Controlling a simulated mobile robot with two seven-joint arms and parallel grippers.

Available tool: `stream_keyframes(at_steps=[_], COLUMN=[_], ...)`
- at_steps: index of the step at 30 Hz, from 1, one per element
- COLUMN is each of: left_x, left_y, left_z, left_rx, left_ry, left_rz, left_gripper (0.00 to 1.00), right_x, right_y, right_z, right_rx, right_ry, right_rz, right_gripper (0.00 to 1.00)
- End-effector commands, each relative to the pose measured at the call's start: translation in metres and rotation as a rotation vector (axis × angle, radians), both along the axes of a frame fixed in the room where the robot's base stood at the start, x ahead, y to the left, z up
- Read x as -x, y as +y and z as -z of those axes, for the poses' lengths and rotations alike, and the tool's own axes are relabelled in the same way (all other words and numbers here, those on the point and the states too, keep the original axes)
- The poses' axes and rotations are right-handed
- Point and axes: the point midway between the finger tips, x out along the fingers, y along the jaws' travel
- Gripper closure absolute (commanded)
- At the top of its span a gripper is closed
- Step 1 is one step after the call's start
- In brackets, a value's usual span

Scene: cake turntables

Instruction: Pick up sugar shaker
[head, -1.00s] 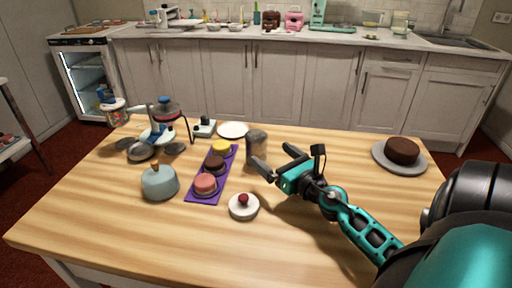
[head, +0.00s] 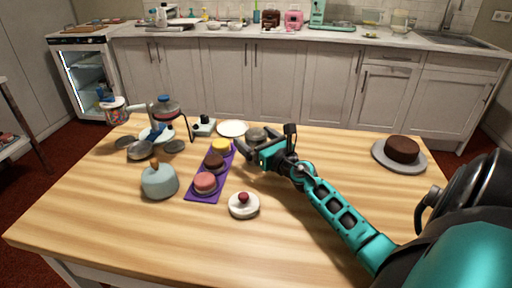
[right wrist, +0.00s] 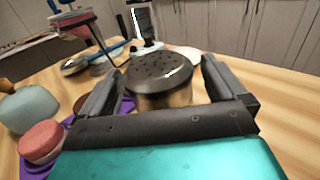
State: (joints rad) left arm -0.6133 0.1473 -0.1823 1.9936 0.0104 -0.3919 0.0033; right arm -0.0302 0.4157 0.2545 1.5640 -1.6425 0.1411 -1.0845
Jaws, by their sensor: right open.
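The sugar shaker (right wrist: 160,80) has a dark perforated lid over a lighter body. It stands upright on the wooden table, between the two open fingers of my right gripper (right wrist: 165,90) in the right wrist view. No closed grip on it shows. In the head view the shaker (head: 257,136) is partly hidden behind my right gripper (head: 264,142). My left gripper is not in view.
A purple mat (head: 200,193) with several small cakes lies left of the shaker, and a white plate (head: 233,128) behind. A blue-grey pot (head: 158,184), a cherry-topped white cake (head: 243,206) and a chocolate cake (head: 402,149) stand around. The right front table is clear.

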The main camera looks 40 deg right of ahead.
Motion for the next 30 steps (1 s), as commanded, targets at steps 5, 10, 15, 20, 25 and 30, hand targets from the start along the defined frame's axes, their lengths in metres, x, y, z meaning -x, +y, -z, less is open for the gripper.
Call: stream_keyframes(at_steps=[5, 10, 15, 20, 25, 30], left_x=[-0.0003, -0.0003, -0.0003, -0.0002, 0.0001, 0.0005], left_y=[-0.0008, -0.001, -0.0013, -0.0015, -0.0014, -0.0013], left_z=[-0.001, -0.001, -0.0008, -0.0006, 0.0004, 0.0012], left_rx=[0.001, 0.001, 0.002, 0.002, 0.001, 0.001], left_ry=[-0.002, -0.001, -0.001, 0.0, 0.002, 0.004], left_rz=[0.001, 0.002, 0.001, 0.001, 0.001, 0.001], left_gripper=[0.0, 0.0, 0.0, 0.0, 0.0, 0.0], right_x=[0.0002, 0.0004, 0.0005, 0.0005, 0.0006, 0.0003], right_y=[0.0002, 0.0001, 0.0002, 0.0002, 0.0002, -0.0001], right_z=[0.0003, 0.0003, 0.0004, 0.0004, 0.0005, -0.0008], right_rx=[0.0, 0.0, 0.0, 0.0, 0.0, 0.0], right_ry=[0.001, 0.001, 0.001, 0.001, 0.001, -0.002], right_rz=[0.0, 0.0, 0.0, 0.0, 0.0, 0.001], right_gripper=[0.03, 0.19, 0.35, 0.51, 0.67, 0.68])
